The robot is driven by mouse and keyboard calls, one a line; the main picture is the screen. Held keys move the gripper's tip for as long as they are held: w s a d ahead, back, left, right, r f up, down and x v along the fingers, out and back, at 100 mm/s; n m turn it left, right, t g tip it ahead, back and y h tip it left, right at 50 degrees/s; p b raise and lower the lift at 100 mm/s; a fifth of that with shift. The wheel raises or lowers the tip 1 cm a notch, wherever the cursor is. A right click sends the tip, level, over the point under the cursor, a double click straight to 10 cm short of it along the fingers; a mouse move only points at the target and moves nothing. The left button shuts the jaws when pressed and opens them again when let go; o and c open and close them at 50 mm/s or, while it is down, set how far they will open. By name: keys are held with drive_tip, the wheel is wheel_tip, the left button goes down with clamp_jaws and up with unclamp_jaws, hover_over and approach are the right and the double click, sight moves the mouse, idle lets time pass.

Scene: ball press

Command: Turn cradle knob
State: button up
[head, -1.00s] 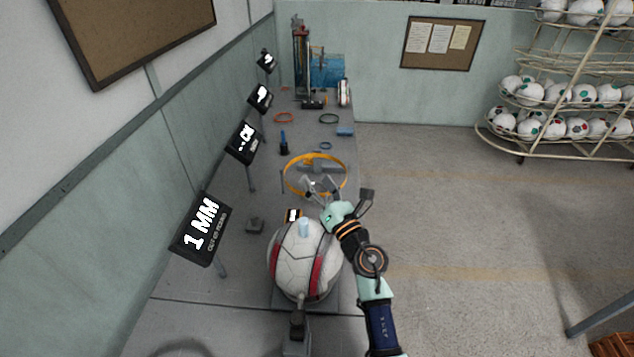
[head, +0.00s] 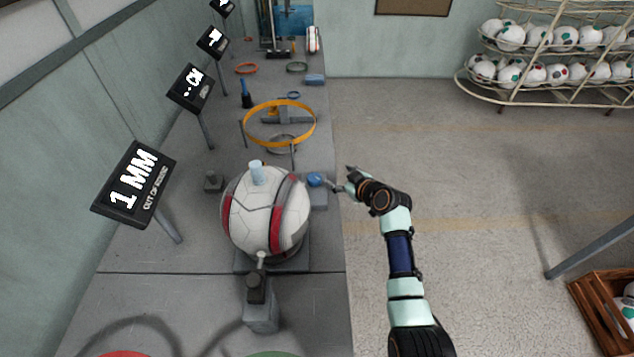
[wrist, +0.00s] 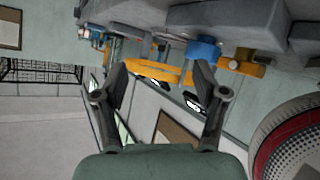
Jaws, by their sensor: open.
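A blue knob (head: 315,179) sits on a grey block beside the white and red ball (head: 268,215), on the ball's right in the head view. The ball rests on a grey cradle base (head: 300,252). My gripper (head: 341,181) is open and empty, just right of the knob at the table's right edge. In the wrist view the knob (wrist: 203,50) is ahead, by the right finger's tip, not centred between the fingers (wrist: 160,68). I cannot tell whether that finger touches it. Part of the ball (wrist: 292,140) shows at lower right.
A yellow ring (head: 280,143) on a stand is beyond the ball. A display reading 1 MM (head: 136,184) stands at left. A grey post (head: 262,310) is in front of the ball. A ball rack (head: 560,60) is at the back right.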

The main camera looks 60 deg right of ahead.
sight(315, 177)
drive_tip(key=a+y, duration=0.1)
drive_tip(key=w+a+t+y, duration=0.1)
drive_tip(key=t, duration=0.1)
drive_tip(key=shift+w+a+f+y+b, duration=0.25)
drive_tip(key=shift+w+a+y+b, duration=0.05)
drive_tip(key=shift+a+y, duration=0.1)
drive_tip(key=shift+w+a+r, duration=0.15)
drive_tip(key=shift+a+r, duration=0.05)
drive_tip(key=shift+a, duration=0.1)
drive_tip(key=b+x, duration=0.4)
drive_tip(key=x, duration=0.2)
drive_tip(key=shift+w+f, duration=0.25)
drive_tip(key=shift+w, duration=0.1)
drive_tip(key=shift+w+d, duration=0.15)
drive_tip(key=shift+w, duration=0.35)
drive_tip(key=shift+c, duration=0.3)
drive_tip(key=c, duration=1.1)
